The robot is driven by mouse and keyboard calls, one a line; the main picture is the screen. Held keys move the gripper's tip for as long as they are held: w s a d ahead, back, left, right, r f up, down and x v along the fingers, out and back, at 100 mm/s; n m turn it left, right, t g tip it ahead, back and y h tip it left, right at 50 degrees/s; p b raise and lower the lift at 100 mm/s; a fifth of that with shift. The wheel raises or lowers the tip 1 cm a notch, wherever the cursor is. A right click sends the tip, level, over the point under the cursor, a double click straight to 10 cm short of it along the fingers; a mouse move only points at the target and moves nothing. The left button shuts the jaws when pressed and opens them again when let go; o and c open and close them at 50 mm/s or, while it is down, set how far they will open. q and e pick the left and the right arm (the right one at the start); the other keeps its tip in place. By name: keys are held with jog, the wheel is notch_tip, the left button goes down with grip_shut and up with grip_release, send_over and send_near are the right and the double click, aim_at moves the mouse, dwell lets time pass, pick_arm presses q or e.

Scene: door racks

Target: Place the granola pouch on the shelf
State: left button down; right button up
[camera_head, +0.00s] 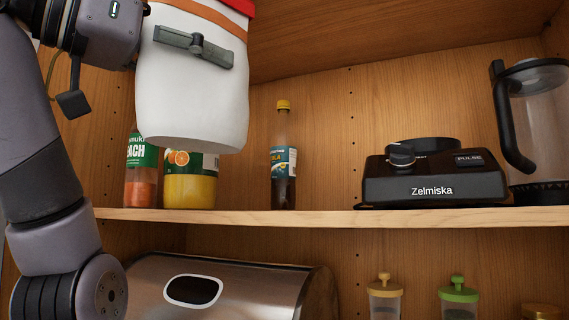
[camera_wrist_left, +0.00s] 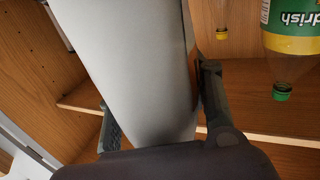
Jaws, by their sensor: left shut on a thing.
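The granola pouch (camera_head: 193,100) is a large white bag with an orange band and a red top, cut off by the upper edge of the head view. My left gripper (camera_head: 193,46) is shut on it, with one finger across its near face. The pouch hangs roughly upright, its bottom above the level of the shelf board (camera_head: 330,216), and partly covers two bottles. In the left wrist view the pouch (camera_wrist_left: 125,65) runs between the two fingers of my left gripper (camera_wrist_left: 160,115). My right gripper is not in view.
On the shelf stand a peach drink bottle (camera_head: 140,180), an orange juice bottle (camera_head: 190,185), a dark cola bottle (camera_head: 283,160), a black Zelmiska blender base (camera_head: 433,178) and its jug (camera_head: 535,130). Bare board lies between cola and blender. Below are a metal bread bin (camera_head: 215,285) and jars.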

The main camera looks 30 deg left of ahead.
pick_arm(q)
jog(key=w+p, duration=0.6)
jog(key=w, duration=1.2)
notch_tip(320, 180, down, 7)
jog(key=a+p, duration=0.1)
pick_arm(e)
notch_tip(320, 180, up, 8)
pick_arm(q)
jog(key=shift+f, duration=0.15)
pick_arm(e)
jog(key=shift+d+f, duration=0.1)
pick_arm(q)
jog(key=c, duration=0.8)
grip_release()
